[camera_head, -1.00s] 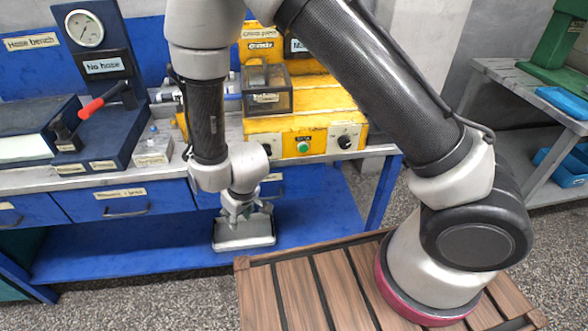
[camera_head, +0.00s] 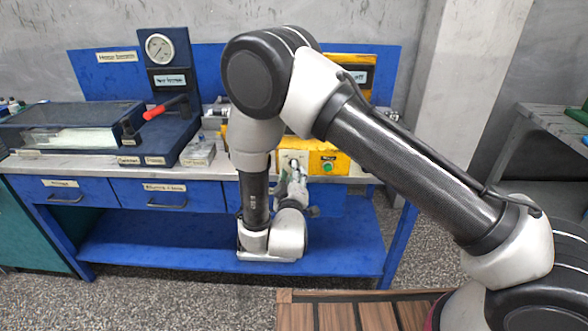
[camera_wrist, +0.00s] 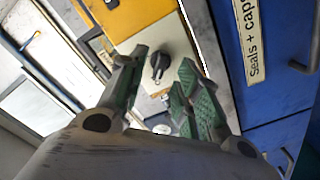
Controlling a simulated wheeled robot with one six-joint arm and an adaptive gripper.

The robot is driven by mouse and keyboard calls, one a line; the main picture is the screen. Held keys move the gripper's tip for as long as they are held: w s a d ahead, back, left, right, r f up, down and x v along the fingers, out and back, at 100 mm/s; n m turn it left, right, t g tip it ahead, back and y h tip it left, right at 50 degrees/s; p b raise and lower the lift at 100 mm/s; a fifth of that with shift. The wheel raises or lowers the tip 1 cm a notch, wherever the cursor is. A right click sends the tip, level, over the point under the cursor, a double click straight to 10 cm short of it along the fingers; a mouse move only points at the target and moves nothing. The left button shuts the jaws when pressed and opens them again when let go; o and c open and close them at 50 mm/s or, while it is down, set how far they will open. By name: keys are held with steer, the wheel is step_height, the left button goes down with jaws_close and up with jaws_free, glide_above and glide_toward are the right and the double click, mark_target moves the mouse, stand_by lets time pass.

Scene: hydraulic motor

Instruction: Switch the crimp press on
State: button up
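The yellow crimp press (camera_head: 340,160) stands on the bench, mostly hidden behind my arm in the head view. Its green button (camera_head: 328,166) shows on the front. The wrist view shows its black rotary knob (camera_wrist: 160,64) on a pale plate, with yellow housing (camera_wrist: 125,18) beside it. My gripper (camera_wrist: 161,58) is open and empty, its green-padded fingers on either side of the knob in that view. The remaining distance to the knob cannot be told. In the head view my gripper (camera_head: 292,172) is in front of the press, partly hidden by my wrist; the knob is hidden there.
Blue drawers (camera_head: 165,195) sit under the bench top, and the "Seals + caps" drawer (camera_wrist: 250,40) is close to my gripper. A hose bench with a gauge (camera_head: 160,48) and red-handled lever (camera_head: 165,107) stands left. A wooden slatted top (camera_head: 350,315) is in front.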

steer(key=w, duration=0.3)
steer(key=shift+w, duration=0.35)
steer(key=shift+c, duration=0.5)
steer(key=c, duration=0.6)
